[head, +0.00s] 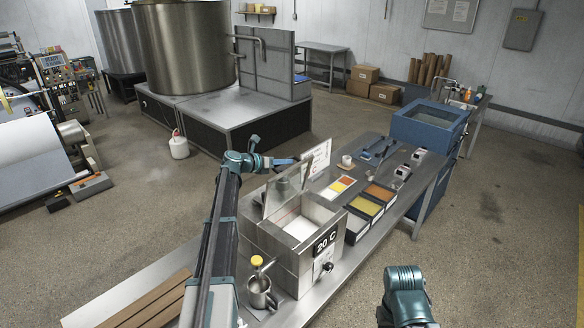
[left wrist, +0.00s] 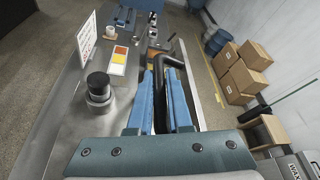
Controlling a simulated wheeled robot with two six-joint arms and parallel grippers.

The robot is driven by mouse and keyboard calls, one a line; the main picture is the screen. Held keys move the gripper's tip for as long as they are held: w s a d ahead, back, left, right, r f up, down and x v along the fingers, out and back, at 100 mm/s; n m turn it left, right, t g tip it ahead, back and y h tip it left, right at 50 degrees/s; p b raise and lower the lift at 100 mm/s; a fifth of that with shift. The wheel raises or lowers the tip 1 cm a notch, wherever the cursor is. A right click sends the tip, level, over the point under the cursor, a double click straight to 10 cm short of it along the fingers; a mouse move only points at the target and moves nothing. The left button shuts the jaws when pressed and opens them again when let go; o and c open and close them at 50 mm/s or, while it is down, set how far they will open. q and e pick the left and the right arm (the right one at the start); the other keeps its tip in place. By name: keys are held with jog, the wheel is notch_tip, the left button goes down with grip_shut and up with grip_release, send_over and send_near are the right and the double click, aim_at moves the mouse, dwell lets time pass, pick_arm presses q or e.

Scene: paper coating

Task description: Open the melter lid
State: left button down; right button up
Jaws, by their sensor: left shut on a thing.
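The melter (head: 325,263) is a grey metal box with a "20 C" display on its front. Its lid (head: 271,197) stands raised and tilted at the back left of the opening, and pale material (head: 299,228) shows inside. The fingers hide part of the bar. My right arm is at the lower right of the head view, with its gripper out of sight.
Colour trays (head: 371,203) and a white sign (head: 316,158) stand beside the melter on the steel bench. A black-topped metal cylinder (left wrist: 99,92) stands left of the fingers. A blue bin (head: 428,127) is at the bench's far end.

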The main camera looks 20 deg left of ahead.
pick_arm(q)
jog(key=shift+w+a+f+n+h, duration=0.15)
jog(key=shift+a+n, duration=0.1)
jog(key=shift+a, duration=0.3)
jog(key=shift+w+a+n+h, duration=0.15)
jog(key=shift+a+n, duration=0.1)
jog(key=shift+a, duration=0.25)
jog(key=c, duration=0.8)
grip_release()
jog(key=shift+c, duration=0.2)
jog(key=p+v, duration=0.4)
jog(key=v, duration=0.9)
jog(key=shift+s+a, duration=0.15)
jog(key=shift+s, duration=0.15)
